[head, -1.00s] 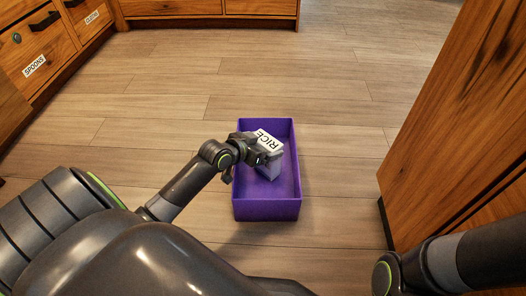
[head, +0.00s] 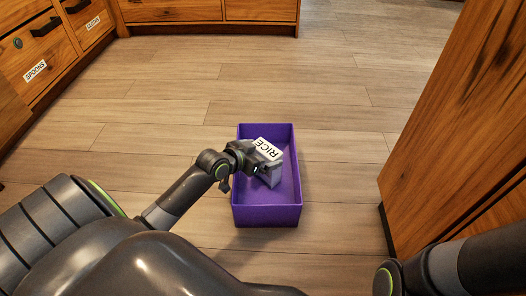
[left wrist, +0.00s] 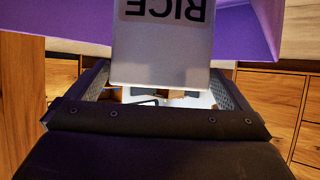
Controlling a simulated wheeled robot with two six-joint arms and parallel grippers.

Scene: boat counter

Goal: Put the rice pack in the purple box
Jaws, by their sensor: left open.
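The rice pack (head: 268,146), pale grey with a white label reading RICE, is within the purple box's outline and looks tilted. Whether it touches the floor of the box is hard to tell. The purple box (head: 266,216) stands open on the floor in the middle of the head view. My left gripper (head: 262,166) is over the box, right at the pack, with its jaws open. In the left wrist view, the pack (left wrist: 162,58) shows upside down between and beyond the spread fingers (left wrist: 160,75), with the purple box wall (left wrist: 262,25) behind it. My right gripper is out of view.
A wooden cabinet (head: 460,120) stands close on the right. Drawers labelled SPOONS (head: 36,71) and another label are at the far left, with more cabinets at the back. The plank floor (head: 340,90) around and behind the box is clear.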

